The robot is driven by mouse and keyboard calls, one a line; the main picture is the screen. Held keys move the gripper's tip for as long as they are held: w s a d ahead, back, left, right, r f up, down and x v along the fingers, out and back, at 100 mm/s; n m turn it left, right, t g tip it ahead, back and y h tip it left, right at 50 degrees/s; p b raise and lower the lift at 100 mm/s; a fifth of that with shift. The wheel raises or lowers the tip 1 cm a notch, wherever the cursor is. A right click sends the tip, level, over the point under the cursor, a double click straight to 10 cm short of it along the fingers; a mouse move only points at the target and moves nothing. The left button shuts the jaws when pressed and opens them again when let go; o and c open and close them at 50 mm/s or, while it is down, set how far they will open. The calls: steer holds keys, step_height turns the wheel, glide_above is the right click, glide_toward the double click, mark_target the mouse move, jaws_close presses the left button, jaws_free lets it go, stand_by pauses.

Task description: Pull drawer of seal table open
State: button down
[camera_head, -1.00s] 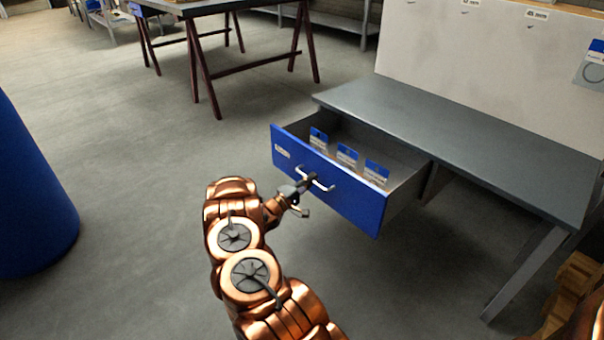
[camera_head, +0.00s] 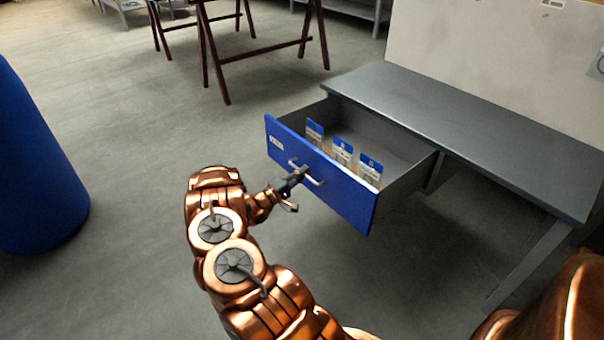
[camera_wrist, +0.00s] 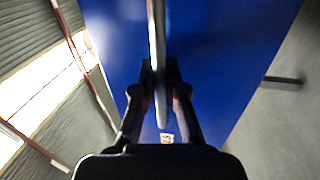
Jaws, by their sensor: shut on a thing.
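The seal table (camera_head: 470,130) has a grey top and stands at the right in the head view. Its drawer (camera_head: 345,191) has a blue front and is pulled well out, so its inside shows. Several blue-and-white packets (camera_head: 342,151) stand in it behind the front. My gripper (camera_head: 300,176) is shut on the drawer's silver bar handle (camera_head: 314,182). In the wrist view the handle (camera_wrist: 157,40) runs between the two dark fingers (camera_wrist: 161,88), with the blue front (camera_wrist: 220,60) behind it. The fingertips' exact contact with the handle is partly hidden.
A blue cylinder (camera_head: 35,170) stands at the left edge. A trestle with dark red legs (camera_head: 260,48) stands at the back. A pale panel (camera_head: 490,50) rises behind the seal table. The grey floor (camera_head: 130,130) between cylinder and drawer is clear.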

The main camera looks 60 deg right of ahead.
steer(key=c, duration=1.2)
jaws_free()
steer(key=shift+w, duration=0.1)
steer(key=v, duration=1.2)
